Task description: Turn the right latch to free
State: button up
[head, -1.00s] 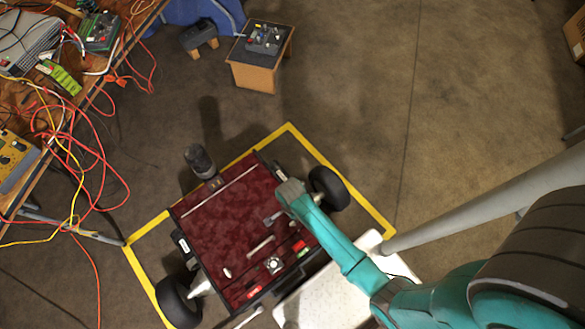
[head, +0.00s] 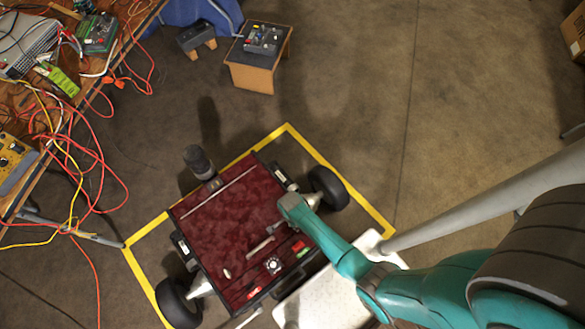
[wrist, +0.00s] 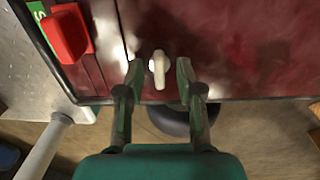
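The right latch (wrist: 159,66) is a small pale knob on the dark red panel, its tab pointing toward the bottom of the wrist view. My gripper (wrist: 160,73) is open, with one fingertip on each side of the latch and visible gaps between. In the head view my gripper (head: 290,205) is over the right side of the red panel (head: 215,225) and covers the latch. The left latch (head: 227,273) is a small pale piece near the panel's lower left side.
In the head view a pale bar handle (head: 262,247) and a round dial (head: 274,265) lie nearby. Wheels (head: 328,188) flank the cart, and a white platform (head: 325,295) sits below.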

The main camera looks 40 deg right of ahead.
grip_shut()
jog(key=shift+n, duration=0.4)
jog(key=n, duration=1.7)
dwell(0.6)
